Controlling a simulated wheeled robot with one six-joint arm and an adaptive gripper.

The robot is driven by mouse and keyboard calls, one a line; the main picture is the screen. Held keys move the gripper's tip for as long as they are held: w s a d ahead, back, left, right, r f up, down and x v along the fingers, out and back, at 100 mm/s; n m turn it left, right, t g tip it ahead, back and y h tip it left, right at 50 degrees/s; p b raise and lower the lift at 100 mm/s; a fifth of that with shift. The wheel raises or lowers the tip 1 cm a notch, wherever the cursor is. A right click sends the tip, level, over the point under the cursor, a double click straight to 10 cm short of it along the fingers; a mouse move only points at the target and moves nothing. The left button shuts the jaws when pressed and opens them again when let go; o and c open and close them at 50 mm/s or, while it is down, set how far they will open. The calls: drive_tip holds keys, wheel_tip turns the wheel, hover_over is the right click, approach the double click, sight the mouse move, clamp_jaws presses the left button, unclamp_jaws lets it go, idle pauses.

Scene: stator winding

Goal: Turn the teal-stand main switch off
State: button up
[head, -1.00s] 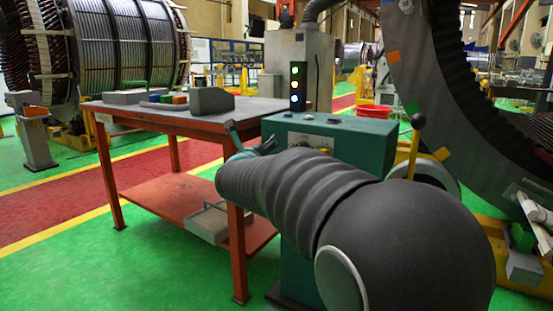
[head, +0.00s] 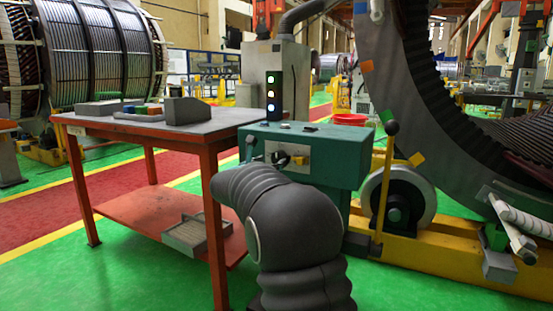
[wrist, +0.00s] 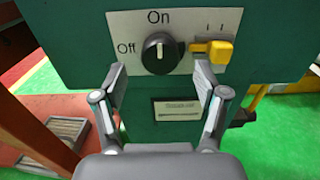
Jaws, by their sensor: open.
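The teal stand (head: 345,150) carries a pale switch panel (wrist: 215,20) on its front. In the wrist view the main switch is a round black knob (wrist: 159,53), with "Off" on its left and "On" above it. Its white mark is upright, toward "On". My gripper (wrist: 160,82) is open and empty, with its fingers just below the knob, one to each side. I cannot tell the remaining gap in depth. In the head view the knob (head: 281,159) shows above my arm, which hides most of the gripper.
A yellow lever switch (wrist: 214,51) sits right of the knob, near the right finger. A red table (head: 150,122) with blocks and a lower shelf stands to the left. A lit signal light (head: 272,92) rises behind the stand. The large stator ring (head: 415,90) is at right.

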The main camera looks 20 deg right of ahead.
sight(276, 159)
drive_tip(key=shift+x, duration=2.2)
drive_tip(key=c, duration=1.2)
drive_tip(key=shift+o, duration=0.2)
